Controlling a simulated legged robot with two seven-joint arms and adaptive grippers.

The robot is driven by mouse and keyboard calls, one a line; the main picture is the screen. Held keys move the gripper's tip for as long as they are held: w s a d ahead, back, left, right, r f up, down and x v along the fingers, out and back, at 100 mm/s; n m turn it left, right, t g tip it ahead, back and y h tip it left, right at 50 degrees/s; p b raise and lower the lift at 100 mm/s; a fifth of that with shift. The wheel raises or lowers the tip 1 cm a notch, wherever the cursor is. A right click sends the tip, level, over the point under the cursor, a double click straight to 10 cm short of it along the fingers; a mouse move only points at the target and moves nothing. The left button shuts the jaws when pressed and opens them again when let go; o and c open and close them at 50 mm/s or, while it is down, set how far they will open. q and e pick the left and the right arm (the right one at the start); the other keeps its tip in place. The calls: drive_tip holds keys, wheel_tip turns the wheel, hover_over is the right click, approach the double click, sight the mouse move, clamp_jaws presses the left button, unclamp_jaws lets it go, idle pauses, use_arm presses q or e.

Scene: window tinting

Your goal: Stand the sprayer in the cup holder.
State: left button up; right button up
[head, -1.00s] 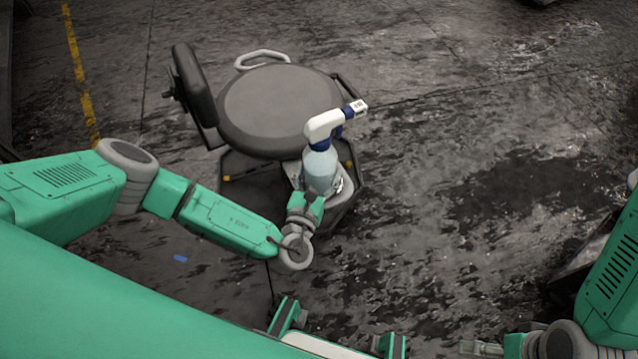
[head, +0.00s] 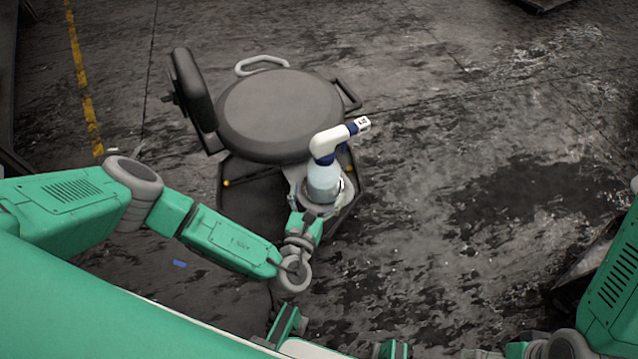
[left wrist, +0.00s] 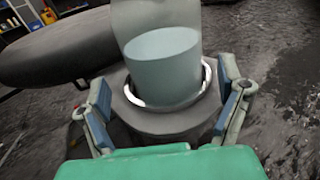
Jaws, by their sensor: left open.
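The sprayer (head: 324,178) has a clear bottle with pale blue liquid, a blue collar and a white trigger head. It stands upright at the front right of the round-seated stool. In the left wrist view its bottle (left wrist: 163,65) sits within the white-rimmed ring of the grey cup holder (left wrist: 150,118). My left gripper (head: 312,212) is just in front of the bottle, low down. Its fingers (left wrist: 165,105) are spread to either side of the bottle and holder, with gaps showing. The right gripper's fingers cannot be made out in the head view.
The stool has a dark round seat (head: 275,115), a backrest (head: 192,92) at its left and a white handle (head: 262,64) behind. The stained floor (head: 470,150) to the right is clear. A small blue piece (head: 180,263) lies on the floor at left.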

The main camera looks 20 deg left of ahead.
use_arm(q)
drive_tip(key=s+p, duration=0.3)
drive_tip(key=s, duration=0.7)
drive_tip(key=shift+d+r, duration=0.25)
drive_tip(key=shift+w, duration=0.1)
